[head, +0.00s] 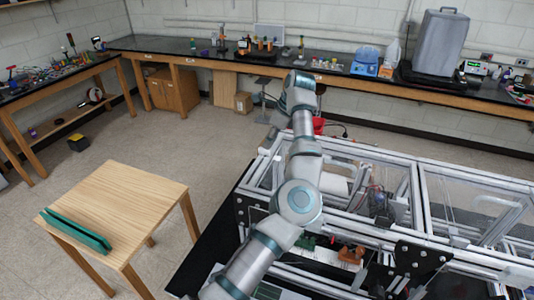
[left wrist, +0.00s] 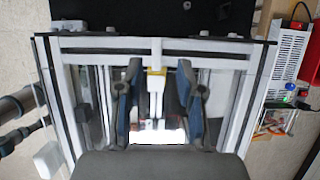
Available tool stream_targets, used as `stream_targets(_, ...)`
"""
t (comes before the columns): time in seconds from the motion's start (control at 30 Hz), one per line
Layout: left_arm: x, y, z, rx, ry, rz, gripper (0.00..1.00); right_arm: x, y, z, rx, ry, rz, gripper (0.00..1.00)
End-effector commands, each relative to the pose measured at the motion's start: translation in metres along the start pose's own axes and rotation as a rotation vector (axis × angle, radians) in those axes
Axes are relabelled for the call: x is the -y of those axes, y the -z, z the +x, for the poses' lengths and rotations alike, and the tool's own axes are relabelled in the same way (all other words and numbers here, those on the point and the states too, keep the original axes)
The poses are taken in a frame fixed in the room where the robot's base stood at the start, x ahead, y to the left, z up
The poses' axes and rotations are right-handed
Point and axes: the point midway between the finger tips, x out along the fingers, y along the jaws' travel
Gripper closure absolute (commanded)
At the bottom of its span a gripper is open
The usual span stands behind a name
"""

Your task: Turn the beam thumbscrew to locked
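In the left wrist view my left gripper (left wrist: 160,75) is open, with a blue-padded finger on each side and a gap between them. A small white and yellow part (left wrist: 156,72) shows between the fingers, apart from both; it may be the beam thumbscrew, but its lock position cannot be read. It sits by a pale horizontal beam (left wrist: 95,45) of the extrusion frame. In the head view the frame (head: 420,180) stands at the right, and my left arm reaches over its far left corner. The fingers are not clear there. My right gripper is not in view.
A wooden table (head: 125,195) with a green bar (head: 75,229) stands at the left. A black-topped bench (head: 350,68) with several tools and a grey container (head: 440,42) runs along the back wall. A red box (left wrist: 311,55) is right of the frame in the wrist view.

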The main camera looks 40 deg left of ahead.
Motion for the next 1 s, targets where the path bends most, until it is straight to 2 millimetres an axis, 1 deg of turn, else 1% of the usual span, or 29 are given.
stream_targets(0.03,-0.001,0.001,0.01,0.0,-0.002,-0.002,0.62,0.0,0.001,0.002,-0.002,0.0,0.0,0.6)
stream_targets(0.2,-0.001,0.0,0.032,0.0,-0.001,-0.001,0.62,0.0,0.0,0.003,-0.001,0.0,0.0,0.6)
stream_targets(0.37,0.0,0.0,0.04,0.001,0.001,0.0,0.62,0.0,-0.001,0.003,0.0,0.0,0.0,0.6)
stream_targets(0.6,0.0,0.0,0.04,0.001,0.001,0.0,0.62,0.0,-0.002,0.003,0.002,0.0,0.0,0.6)
stream_targets(0.63,0.0,0.0,0.04,0.001,0.001,0.0,0.68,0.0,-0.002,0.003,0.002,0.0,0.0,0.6)
stream_targets(0.67,0.0,0.0,0.04,0.001,0.001,0.0,0.75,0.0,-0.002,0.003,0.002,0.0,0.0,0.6)
stream_targets(0.7,0.0,0.0,0.04,0.001,0.001,0.0,0.85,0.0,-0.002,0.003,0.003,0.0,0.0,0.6)
stream_targets(0.77,0.0,0.0,0.04,0.0,0.001,0.0,1.0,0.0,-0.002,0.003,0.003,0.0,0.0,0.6)
stream_targets(1.0,0.0,0.0,0.04,0.001,0.002,0.002,1.0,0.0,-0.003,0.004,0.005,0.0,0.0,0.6)
